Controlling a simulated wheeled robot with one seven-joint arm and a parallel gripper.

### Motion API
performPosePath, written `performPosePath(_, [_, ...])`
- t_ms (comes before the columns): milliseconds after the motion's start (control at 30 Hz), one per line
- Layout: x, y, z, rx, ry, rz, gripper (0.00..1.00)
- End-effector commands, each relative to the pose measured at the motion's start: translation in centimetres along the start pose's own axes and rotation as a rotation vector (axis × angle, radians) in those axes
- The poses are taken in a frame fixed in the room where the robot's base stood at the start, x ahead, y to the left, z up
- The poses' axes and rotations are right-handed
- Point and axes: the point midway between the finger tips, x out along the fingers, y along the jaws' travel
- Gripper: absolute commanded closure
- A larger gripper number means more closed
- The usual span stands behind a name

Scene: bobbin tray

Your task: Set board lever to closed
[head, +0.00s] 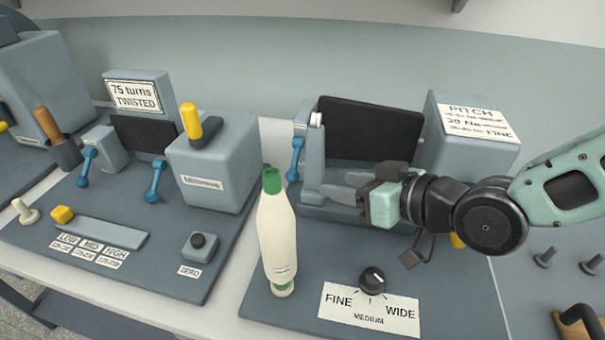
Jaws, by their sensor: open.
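A dark flat board (369,130) stands tilted in a grey stand on the right-hand station. A blue lever (296,158) hangs on the left side of this stand's post, its round knob low; no open or closed mark is legible on it. My gripper (342,187) is in front of the board with its fingers pointing left, apart and with nothing seen between them. The fingertips are near the right side of the post, with the post between them and the blue lever. I cannot tell whether the fingertips touch the post.
A dial (372,280) marked FINE, MEDIUM, WIDE is at the front. The left station has more blue levers (154,182), a yellow-handled lever (191,120) and a black button (198,241).

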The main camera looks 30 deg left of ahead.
Motion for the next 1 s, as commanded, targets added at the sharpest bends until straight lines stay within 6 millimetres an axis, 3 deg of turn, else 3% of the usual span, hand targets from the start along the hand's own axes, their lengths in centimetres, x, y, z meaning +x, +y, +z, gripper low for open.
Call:
performPosePath(300, [6.7,-0.2,-0.1,0.001,-0.002,-0.002,0.52])
performPosePath(500, [9.9,-0.1,0.0,0.001,-0.002,-0.001,0.52])
performPosePath(700, [11.5,0.0,0.1,0.0,-0.003,0.0,0.52])
performPosePath(1000, [11.7,0.0,0.1,-0.001,-0.002,0.001,0.52])
